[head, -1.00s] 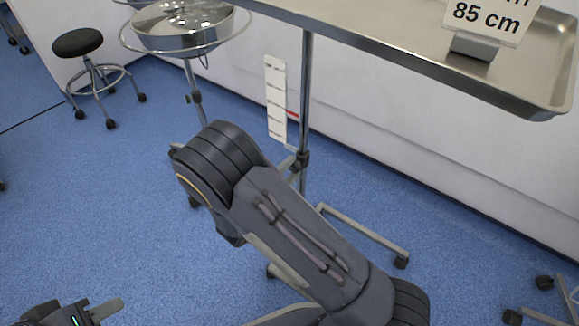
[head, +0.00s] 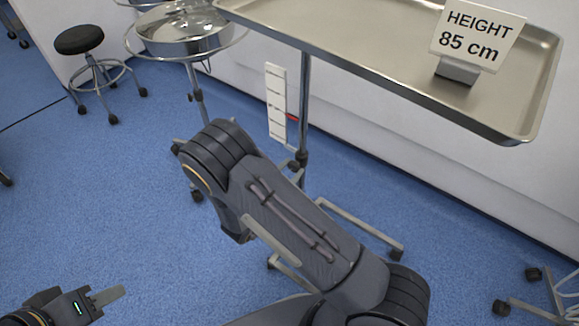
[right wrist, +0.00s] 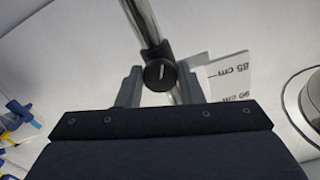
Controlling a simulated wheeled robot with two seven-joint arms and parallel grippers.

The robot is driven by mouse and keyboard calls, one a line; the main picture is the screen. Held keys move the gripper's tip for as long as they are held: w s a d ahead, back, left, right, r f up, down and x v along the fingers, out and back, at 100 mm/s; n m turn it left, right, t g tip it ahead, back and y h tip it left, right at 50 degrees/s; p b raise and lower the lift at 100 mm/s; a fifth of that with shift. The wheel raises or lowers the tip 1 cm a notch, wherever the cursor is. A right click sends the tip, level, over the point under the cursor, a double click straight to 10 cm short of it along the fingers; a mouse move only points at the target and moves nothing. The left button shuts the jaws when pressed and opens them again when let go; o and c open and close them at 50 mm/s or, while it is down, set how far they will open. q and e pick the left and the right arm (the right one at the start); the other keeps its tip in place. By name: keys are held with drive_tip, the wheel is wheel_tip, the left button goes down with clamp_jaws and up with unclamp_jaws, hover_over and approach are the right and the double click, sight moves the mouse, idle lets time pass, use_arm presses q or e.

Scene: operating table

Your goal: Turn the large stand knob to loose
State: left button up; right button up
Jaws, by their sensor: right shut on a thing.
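The large stand knob (right wrist: 160,74) is black and round with a short, near-upright white mark. It sits on the side of the chrome pole (right wrist: 143,22) in the right wrist view. My right gripper (right wrist: 159,88) has a finger at each side of the knob and is shut on it. In the head view a dark collar (head: 299,159) shows on the stand's pole (head: 304,110), below the tray (head: 360,38); my right arm hides the right gripper there. My left gripper (head: 106,297) is at the lower left, far from the stand; its jaw opening cannot be made out.
A sign (head: 476,38) reading "HEIGHT 85 cm" stands on the tray. A white scale strip (head: 276,102) hangs beside the pole. A basin stand (head: 180,30) and black stool (head: 79,41) are at the back left. Blue floor (head: 110,210) is open at the left.

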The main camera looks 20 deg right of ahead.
drive_tip(key=n+p, duration=0.2)
drive_tip(key=n, duration=0.3)
drive_tip(key=shift+n, duration=0.4)
idle(0.4)
drive_tip(key=o, duration=1)
drive_tip(key=shift+c, duration=0.2)
drive_tip(key=p+v, duration=0.1)
drive_tip(key=v, duration=0.7)
drive_tip(key=shift+d, duration=0.1)
